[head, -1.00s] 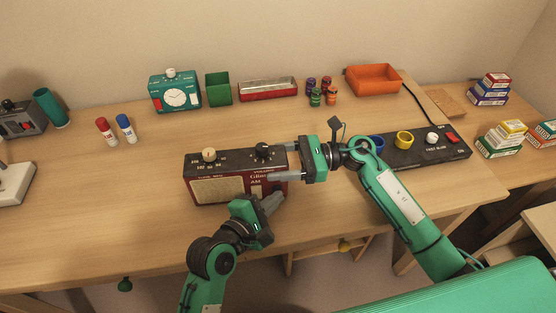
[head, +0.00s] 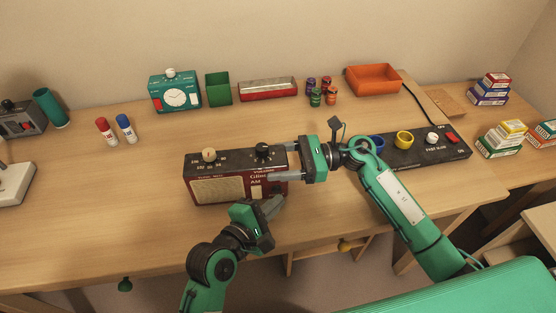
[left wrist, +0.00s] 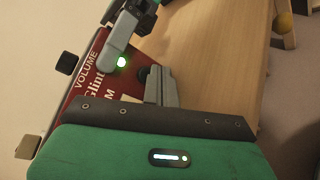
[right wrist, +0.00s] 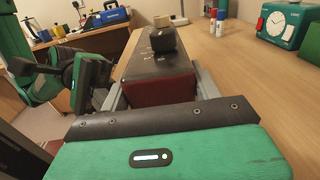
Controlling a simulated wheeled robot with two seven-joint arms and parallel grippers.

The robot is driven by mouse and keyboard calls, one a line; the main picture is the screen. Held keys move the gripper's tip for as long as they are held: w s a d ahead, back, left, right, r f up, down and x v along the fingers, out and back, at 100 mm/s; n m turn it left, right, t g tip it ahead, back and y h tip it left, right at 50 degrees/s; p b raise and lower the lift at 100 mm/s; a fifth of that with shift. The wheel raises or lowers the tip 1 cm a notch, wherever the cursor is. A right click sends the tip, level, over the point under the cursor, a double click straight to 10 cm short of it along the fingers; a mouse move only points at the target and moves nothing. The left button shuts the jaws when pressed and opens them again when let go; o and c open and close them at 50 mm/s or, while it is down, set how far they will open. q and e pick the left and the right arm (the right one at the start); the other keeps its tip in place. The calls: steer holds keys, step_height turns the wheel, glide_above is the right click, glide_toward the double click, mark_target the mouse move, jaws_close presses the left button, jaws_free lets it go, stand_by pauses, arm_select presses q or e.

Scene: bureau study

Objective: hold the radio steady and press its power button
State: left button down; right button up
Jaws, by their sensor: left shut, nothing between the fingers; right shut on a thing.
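The dark red radio (head: 222,190) stands upright on the desk, its cream speaker grille at the left. My right gripper (head: 275,165) is shut on the radio's right end; the right wrist view shows one finger on each side of the radio (right wrist: 160,90). My left gripper (head: 280,204) is shut and empty, in front of the radio's lower right front. A dark round part, perhaps the power button (left wrist: 143,75), is just beyond the left fingertips (left wrist: 158,72); contact cannot be told.
A teal clock (head: 175,92), green box (head: 218,89) and orange tray (head: 374,79) stand at the back. Two glue sticks (head: 107,132) stand to the left. The desk's left front is clear.

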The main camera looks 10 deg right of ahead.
arm_select(q)
steer(key=shift+s+a, duration=0.2)
steer(key=shift+s, duration=2.7)
arm_select(e)
steer(key=o, duration=1.7)
steer(key=shift+o, duration=0.2)
